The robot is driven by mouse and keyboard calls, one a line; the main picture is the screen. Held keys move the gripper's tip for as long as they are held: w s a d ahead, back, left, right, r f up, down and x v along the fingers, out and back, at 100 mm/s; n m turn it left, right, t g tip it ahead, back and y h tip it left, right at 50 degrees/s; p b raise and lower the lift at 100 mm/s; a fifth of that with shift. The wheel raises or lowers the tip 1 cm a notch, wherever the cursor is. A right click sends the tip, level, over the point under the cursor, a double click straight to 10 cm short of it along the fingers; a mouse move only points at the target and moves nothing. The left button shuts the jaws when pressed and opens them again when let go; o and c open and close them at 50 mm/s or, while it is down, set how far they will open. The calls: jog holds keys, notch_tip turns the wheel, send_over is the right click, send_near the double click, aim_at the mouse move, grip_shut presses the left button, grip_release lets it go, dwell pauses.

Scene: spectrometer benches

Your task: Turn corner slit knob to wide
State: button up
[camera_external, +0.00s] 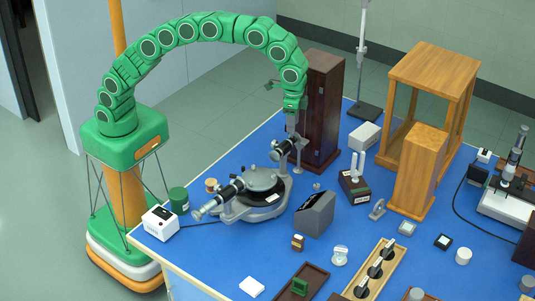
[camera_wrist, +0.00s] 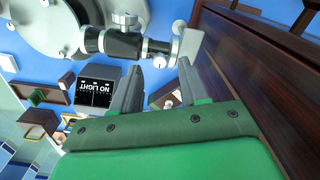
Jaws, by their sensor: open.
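The spectrometer (camera_external: 250,201) stands on the blue bench near its left corner, with a round dark table and two tubes. One tube (camera_external: 284,149) points toward the dark cabinet; it also shows in the wrist view (camera_wrist: 125,44) as a black barrel with silver fittings. Small round silver pieces (camera_wrist: 178,27) sit at its end; I cannot tell for certain which is the slit knob, nor its setting. My gripper (camera_external: 297,125) hangs above and beside this tube end. In the wrist view its two fingers (camera_wrist: 158,78) are apart, with nothing between them but background.
A tall dark wooden cabinet (camera_external: 323,110) stands close to the right of my gripper and fills the right of the wrist view (camera_wrist: 254,70). A grey box with a "NO LIGHT" display (camera_wrist: 97,86) sits in front. Wooden trays and small parts lie nearer the front edge.

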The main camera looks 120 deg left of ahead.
notch_tip(320, 180, up, 5)
jog(key=shift+f, duration=0.15)
jog(key=shift+r, duration=0.35)
